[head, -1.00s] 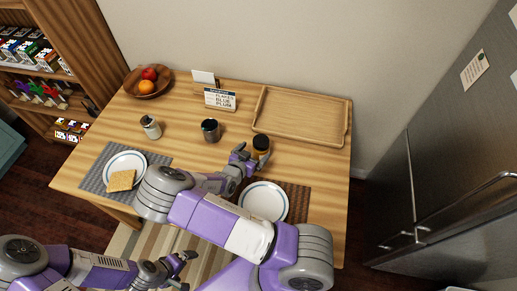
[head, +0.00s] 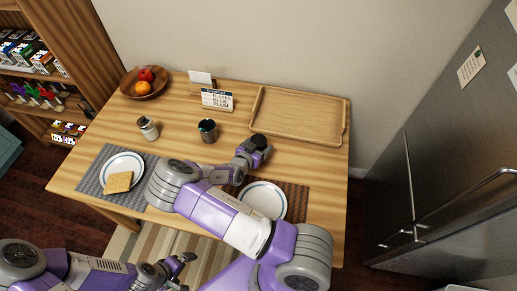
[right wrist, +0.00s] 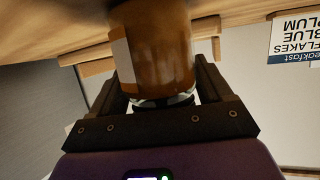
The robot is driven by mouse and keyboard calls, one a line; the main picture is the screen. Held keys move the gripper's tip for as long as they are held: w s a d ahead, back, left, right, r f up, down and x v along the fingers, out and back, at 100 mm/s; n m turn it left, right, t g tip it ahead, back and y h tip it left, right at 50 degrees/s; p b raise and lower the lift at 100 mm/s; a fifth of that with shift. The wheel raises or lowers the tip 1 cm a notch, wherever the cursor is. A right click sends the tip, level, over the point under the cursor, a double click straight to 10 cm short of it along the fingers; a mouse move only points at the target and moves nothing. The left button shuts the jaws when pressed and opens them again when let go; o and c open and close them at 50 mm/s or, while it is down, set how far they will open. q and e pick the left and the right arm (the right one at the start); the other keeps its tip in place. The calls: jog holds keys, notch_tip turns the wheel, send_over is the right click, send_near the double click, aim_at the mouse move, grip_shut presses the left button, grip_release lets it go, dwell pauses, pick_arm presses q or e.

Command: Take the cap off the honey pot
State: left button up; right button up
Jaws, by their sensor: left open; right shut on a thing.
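The honey pot (right wrist: 160,45) is a round amber jar with a pale label patch on one side. In the right wrist view, which is upside down, it sits between the two fingers of my right gripper (right wrist: 160,75). The fingers are shut on it; its near end has a shiny rim, and I cannot clearly make out the cap there. In the head view my right gripper (head: 258,146) is over the table behind the right plate and hides the pot. My left gripper (head: 185,260) is open and empty, low in front of the table.
A dark cup (head: 208,131) and a small jar (head: 148,128) stand left of my right gripper. A wooden tray (head: 300,133) lies behind it. A white plate (head: 263,203) is in front. A fruit bowl (head: 145,93) and a menu sign (head: 217,99) stand at the back.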

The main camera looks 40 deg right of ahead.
jog(key=c, duration=0.5)
notch_tip(320, 180, up, 10)
jog(key=shift+r+p, duration=0.1)
jog(key=shift+p, duration=1)
jog(key=o, duration=0.9)
jog(key=c, duration=1.1)
jog(key=shift+o, duration=0.2)
jog(key=w+a+r+n+t+y, duration=0.2)
jog(key=w+a+r+n+y, duration=0.1)
jog(key=a, duration=0.4)
jog(key=w+a+r+n+t+y, duration=0.2)
jog(key=a+r+n+t+y, duration=0.1)
jog(key=a+r+n+y, duration=0.2)
jog(key=w+a+r+n+t+y, duration=0.3)
jog(key=a+r+n+y, duration=0.1)
jog(key=a+r, duration=0.3)
jog(key=shift+w+a+n+y, duration=0.3)
jog(key=shift+a+n, duration=0.4)
jog(key=shift+a, duration=0.1)
